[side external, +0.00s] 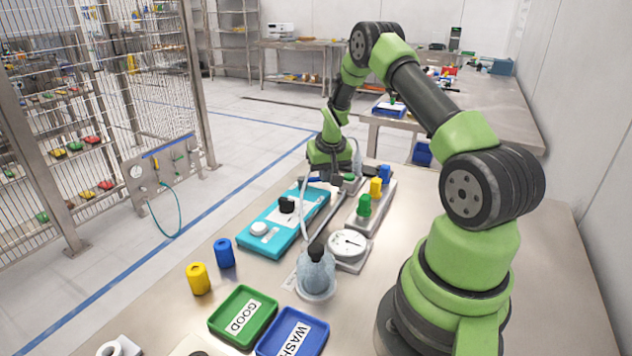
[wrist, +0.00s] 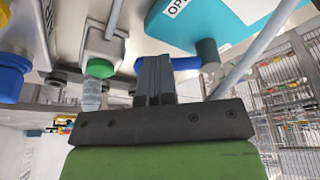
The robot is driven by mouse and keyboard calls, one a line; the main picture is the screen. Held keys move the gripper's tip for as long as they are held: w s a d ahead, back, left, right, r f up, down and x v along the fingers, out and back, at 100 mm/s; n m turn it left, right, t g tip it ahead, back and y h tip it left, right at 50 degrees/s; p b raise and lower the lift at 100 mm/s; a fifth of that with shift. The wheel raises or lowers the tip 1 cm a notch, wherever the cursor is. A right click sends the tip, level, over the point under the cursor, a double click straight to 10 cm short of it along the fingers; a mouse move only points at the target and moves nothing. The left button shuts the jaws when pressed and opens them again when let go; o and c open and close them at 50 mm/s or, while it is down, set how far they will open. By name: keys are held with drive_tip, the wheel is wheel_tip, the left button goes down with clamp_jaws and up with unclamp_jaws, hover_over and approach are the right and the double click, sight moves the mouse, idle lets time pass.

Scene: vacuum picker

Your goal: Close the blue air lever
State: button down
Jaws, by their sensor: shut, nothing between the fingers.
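The blue air lever (wrist: 186,63) shows in the wrist view as a blue bar behind my gripper's fingers, with blue on both sides of them. In the side view a small blue piece of it (side external: 317,180) shows by the far end of the teal box. My gripper (wrist: 153,66) is shut and empty, its fingertips overlapping the lever in the wrist view; I cannot tell whether they touch it. In the side view my wrist hangs over the lever's area and the fingertips are mostly hidden. A green-capped fitting (wrist: 100,68) stands beside the lever.
The teal box (side external: 283,220) and a plate with green, yellow and blue knobs (side external: 375,199) flank the work. A gauge (side external: 347,244), a bottle (side external: 316,270), a green tray (side external: 243,314) and a blue tray (side external: 292,334) stand nearer. A hose runs close to my gripper.

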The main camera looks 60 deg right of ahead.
drive_tip(key=n, duration=0.1)
drive_tip(key=d+n, duration=0.1)
drive_tip(key=shift+w+d+n+t+y, duration=0.25)
drive_tip(key=shift+w+n+t+y, duration=0.05)
drive_tip(key=shift+n, duration=0.1)
drive_tip(key=n, duration=0.1)
drive_tip(key=w+d+n, duration=0.1)
drive_tip(key=shift+n+y, duration=0.3)
drive_tip(key=shift+y, duration=0.1)
drive_tip(key=n, duration=0.1)
drive_tip(key=w+n, duration=0.1)
drive_tip(key=shift+d+n+y, duration=0.3)
drive_tip(key=shift+d+y, duration=0.05)
drive_tip(key=shift+y, duration=0.05)
drive_tip(key=shift+w+d, duration=0.1)
drive_tip(key=shift+w, duration=0.05)
drive_tip(key=shift+w+d, duration=0.1)
drive_tip(key=shift+s, duration=0.2)
drive_tip(key=shift+s+r, duration=0.1)
drive_tip(key=shift+s, duration=0.1)
drive_tip(key=s, duration=0.3)
drive_tip(key=shift+r, duration=0.3)
drive_tip(key=v, duration=1)
drive_tip(key=shift+s+a, duration=0.2)
drive_tip(key=shift+a, duration=0.1)
